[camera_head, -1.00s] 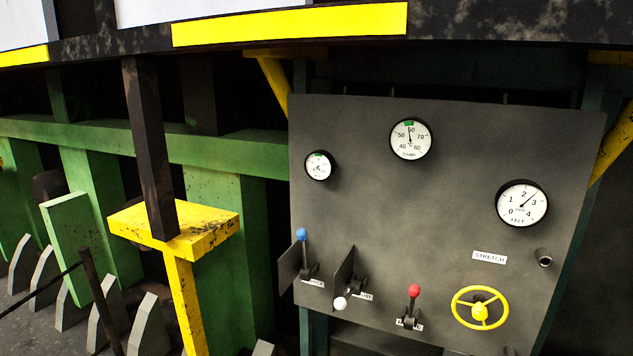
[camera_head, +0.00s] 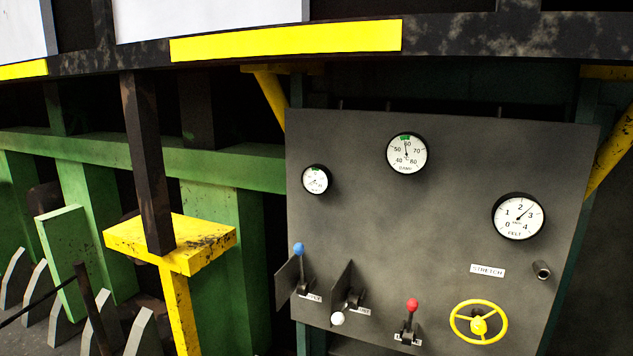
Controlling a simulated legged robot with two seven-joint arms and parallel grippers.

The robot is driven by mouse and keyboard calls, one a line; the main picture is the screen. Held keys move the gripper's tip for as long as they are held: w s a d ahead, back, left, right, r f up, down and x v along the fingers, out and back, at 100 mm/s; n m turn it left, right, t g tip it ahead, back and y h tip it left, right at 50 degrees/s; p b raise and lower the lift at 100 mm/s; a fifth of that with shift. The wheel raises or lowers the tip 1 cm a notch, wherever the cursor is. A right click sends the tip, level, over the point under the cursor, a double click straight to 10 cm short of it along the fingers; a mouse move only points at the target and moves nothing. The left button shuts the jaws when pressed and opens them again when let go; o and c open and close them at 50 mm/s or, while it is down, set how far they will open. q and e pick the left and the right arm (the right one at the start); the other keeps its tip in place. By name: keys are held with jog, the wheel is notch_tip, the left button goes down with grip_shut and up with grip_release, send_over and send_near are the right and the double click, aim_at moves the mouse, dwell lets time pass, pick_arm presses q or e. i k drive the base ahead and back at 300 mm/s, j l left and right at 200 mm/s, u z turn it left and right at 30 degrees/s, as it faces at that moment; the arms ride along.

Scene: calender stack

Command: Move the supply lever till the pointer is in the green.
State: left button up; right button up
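A grey panel (camera_head: 400,235) carries several levers and three dials. A blue-knobbed lever (camera_head: 299,250) stands upright at the left beside a dark plate. A white-knobbed lever (camera_head: 338,318) points down and forward beside another plate. A red-knobbed lever (camera_head: 412,305) stands upright. The small labels at these levers are too small to read, so I cannot tell which is supply. The small left dial (camera_head: 317,180) has a green mark at its top; its pointer is unclear. The upper dial (camera_head: 406,153) has a green mark at 60, and its pointer points up near it. Neither gripper is in view.
A FELT dial (camera_head: 518,216) and a STRETCH label (camera_head: 487,271) are on the panel's right. A yellow handwheel (camera_head: 479,322) and a short stub (camera_head: 541,270) are below. A yellow bracket (camera_head: 172,243) with a dark post stands left of the panel. A yellow-marked beam (camera_head: 286,40) runs overhead.

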aim_at(299, 247)
jog(key=i+j+u, duration=0.15)
jog(key=i+u, duration=0.6)
jog(key=i, duration=0.15)
